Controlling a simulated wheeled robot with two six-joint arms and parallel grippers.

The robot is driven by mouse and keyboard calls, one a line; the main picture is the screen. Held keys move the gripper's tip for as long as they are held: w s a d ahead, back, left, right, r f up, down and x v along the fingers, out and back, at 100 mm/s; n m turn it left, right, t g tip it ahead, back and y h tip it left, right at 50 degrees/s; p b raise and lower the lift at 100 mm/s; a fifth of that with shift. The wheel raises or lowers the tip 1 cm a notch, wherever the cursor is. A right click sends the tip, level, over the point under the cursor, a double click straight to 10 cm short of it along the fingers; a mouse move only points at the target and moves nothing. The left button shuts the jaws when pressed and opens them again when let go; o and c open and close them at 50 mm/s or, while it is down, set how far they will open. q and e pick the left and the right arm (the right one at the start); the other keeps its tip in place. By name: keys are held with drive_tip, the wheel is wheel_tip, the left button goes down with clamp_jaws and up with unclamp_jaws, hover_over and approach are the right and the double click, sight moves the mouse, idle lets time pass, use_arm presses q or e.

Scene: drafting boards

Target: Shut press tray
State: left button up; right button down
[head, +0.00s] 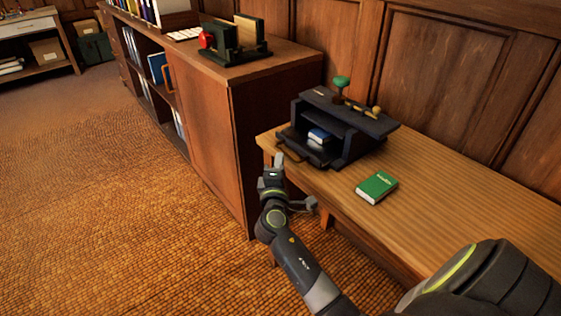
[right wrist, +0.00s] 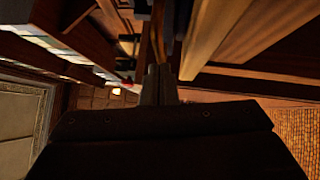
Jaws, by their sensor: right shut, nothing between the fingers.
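A dark blue-black press (head: 340,132) with a green knob and a brass handle on top stands on the wooden table at the right. Its tray (head: 297,146) sticks out at the front left, low down, and a blue book (head: 318,136) lies inside the press. My right gripper (head: 279,160) is shut and empty at the table's left end, just in front of the tray; I cannot tell whether it touches the tray. In the right wrist view the shut fingers (right wrist: 158,80) point up the picture. My left gripper is not in view.
A green book (head: 377,187) lies on the table (head: 455,205), right of the press. A wooden cabinet (head: 275,95) stands close beyond the table's left end, with a book holder (head: 232,50) on top. Open floor (head: 130,210) lies to the left.

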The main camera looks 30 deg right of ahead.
sight(291, 163)
drive_tip(key=d, duration=0.4)
drive_tip(key=shift+w+d, duration=0.1)
drive_tip(key=shift+w, duration=0.1)
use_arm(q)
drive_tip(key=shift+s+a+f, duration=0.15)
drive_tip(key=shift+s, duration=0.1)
use_arm(e)
drive_tip(key=shift+r, duration=0.1)
